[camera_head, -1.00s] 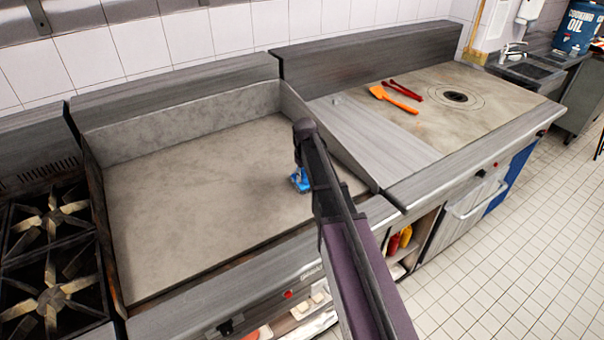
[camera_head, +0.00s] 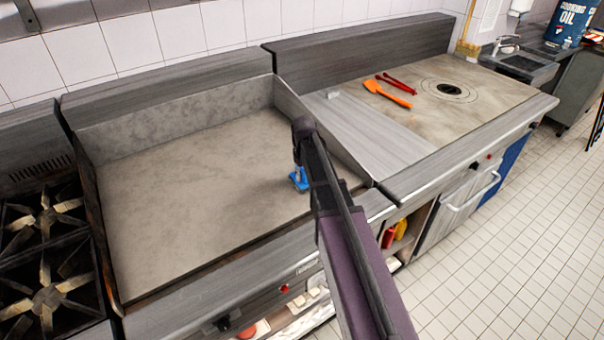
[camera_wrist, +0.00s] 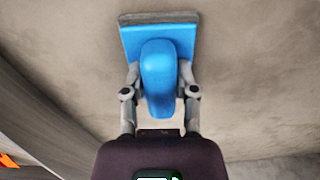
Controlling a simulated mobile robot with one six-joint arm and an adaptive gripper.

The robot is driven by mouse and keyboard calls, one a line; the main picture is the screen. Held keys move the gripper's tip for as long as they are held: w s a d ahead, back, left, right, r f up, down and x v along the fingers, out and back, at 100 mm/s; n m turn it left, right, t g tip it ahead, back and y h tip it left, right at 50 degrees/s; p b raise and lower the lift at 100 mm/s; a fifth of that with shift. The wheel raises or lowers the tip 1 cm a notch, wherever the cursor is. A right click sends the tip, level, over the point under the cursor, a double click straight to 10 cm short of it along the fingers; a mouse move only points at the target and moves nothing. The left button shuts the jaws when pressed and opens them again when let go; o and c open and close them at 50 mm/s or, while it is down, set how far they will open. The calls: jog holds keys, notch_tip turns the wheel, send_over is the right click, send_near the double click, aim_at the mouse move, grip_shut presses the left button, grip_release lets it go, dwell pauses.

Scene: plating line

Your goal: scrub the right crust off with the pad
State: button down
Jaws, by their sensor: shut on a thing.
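The pad is blue with a raised blue handle and a grey scrubbing edge. In the wrist view the pad (camera_wrist: 130,40) lies ahead of my gripper (camera_wrist: 160,92), whose two fingers are shut on its handle. In the head view the blue pad (camera_head: 299,180) shows at the right part of the griddle plate (camera_head: 190,200), partly hidden by my arm. I cannot tell whether it touches the plate. No distinct crust shows on the bare plate; the part behind my arm is hidden.
A raised steel side wall (camera_head: 310,120) bounds the griddle on the right. Beyond it, an orange spatula (camera_head: 390,94) and red tongs (camera_head: 397,84) lie on another cooktop. Burners (camera_head: 45,250) stand at the left. The griddle's left and middle are clear.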

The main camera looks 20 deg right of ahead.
jog(key=shift+s+d+f, duration=0.1)
jog(key=shift+s+d, duration=0.15)
jog(key=shift+s, duration=0.5)
jog(key=shift+s+d, duration=0.2)
jog(key=shift+s, duration=0.55)
jog(key=r+p, duration=0.3)
jog(key=r, duration=0.1)
jog(key=shift+w+p, duration=0.25)
jog(key=shift+p, duration=0.15)
jog(key=shift+r+p, duration=1)
jog(key=shift+p, duration=0.05)
jog(key=shift+r, duration=0.1)
jog(key=shift+r+p, duration=1.4)
jog(key=shift+p, duration=0.15)
